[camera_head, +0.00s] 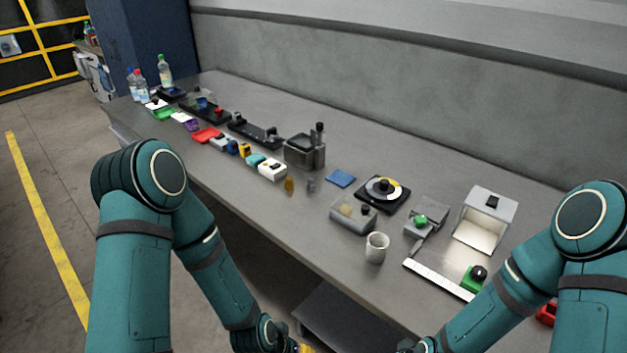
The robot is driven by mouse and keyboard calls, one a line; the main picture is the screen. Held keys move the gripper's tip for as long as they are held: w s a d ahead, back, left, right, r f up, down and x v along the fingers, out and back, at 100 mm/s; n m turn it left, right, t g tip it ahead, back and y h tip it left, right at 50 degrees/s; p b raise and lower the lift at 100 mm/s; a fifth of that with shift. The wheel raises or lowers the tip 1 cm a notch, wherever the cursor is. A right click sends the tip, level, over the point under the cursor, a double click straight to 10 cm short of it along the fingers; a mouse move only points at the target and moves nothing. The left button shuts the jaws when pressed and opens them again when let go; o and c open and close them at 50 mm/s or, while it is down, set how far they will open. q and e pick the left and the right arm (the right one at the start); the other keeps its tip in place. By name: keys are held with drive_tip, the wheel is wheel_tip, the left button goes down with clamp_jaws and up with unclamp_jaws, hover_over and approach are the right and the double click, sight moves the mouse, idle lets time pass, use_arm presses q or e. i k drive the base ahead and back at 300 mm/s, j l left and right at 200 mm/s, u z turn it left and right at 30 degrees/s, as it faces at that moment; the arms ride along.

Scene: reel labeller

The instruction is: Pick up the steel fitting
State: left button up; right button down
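A small grey upright piece that looks like the steel fitting (311,185) stands on the grey workbench (262,217), near the middle of its length. A small brass-coloured piece (289,184) stands just to its left, apart from it. Neither arm is near the fitting. My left arm hangs down in front of the bench, and its wrist reaches the bottom edge of the view. My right arm comes in from the right, and its end is also at the bottom edge.
A metal block (304,151) stands behind. Bottles (165,72) stand at the far left end.

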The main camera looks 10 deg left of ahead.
sight(311, 186)
drive_tip(key=j+z, duration=0.15)
drive_tip(key=z, duration=0.25)
drive_tip(key=i+j+z, duration=0.1)
drive_tip(key=j+z, duration=0.15)
drive_tip(key=z, duration=0.2)
drive_tip(key=j+z, duration=0.15)
drive_tip(key=z, duration=0.25)
drive_tip(key=k+j+z, duration=0.1)
drive_tip(key=j+z, duration=0.25)
drive_tip(key=j, duration=0.65)
